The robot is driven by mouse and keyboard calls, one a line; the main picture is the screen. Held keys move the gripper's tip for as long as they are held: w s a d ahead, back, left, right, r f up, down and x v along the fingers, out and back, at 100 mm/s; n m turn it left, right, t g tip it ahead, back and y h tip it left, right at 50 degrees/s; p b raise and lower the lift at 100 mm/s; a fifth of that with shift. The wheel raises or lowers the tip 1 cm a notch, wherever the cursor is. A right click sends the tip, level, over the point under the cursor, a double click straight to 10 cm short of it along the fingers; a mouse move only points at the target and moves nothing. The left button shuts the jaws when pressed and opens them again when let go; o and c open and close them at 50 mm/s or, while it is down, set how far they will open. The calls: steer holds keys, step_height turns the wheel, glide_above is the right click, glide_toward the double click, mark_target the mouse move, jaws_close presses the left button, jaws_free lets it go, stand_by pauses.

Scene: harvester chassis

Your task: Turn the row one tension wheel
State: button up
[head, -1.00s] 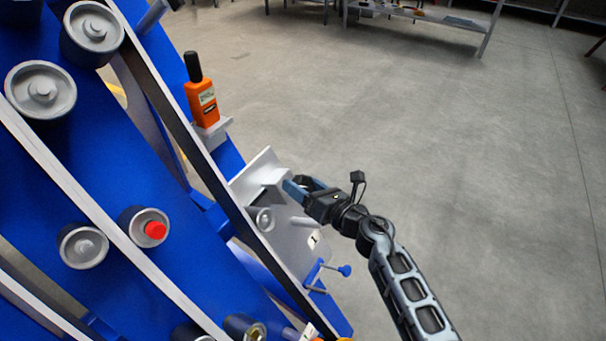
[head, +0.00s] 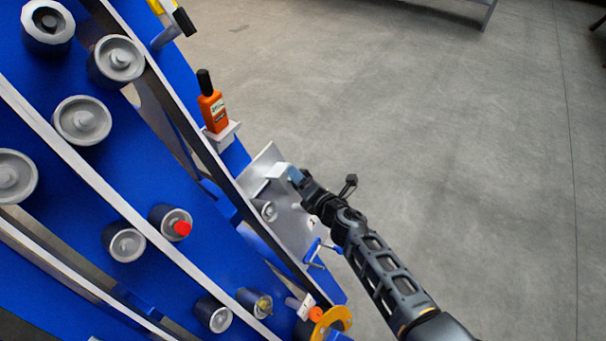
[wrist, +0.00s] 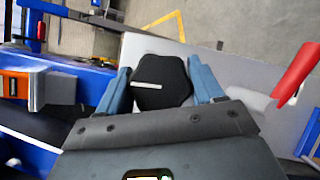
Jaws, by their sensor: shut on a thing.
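In the wrist view a black, many-sided wheel (wrist: 165,92) with a white line on its face sits in front of a pale grey plate (wrist: 226,62). The blue fingers of my gripper (wrist: 162,84) stand on either side of the wheel and are shut on it. The white line lies nearly level in that view. In the head view my gripper (head: 294,174) is at the grey plate (head: 284,228) on the right side of the blue chassis. The wheel is hidden there.
An orange device (head: 213,112) stands on a small ledge above the plate. A red handle (wrist: 296,74) is right of the wheel in the wrist view. A blue-handled screw (head: 314,250) is below my gripper. Grey rollers (head: 82,120) line the chassis. The floor at right is clear.

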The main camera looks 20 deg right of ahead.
stand_by(0.3)
steer(key=o, duration=1)
steer(key=shift+c, duration=0.2)
steer(key=shift+s, duration=0.1)
steer(key=p+v, duration=0.3)
steer(key=v, duration=0.4)
steer(key=shift+s, duration=0.3)
steer(key=shift+d+r, duration=0.1)
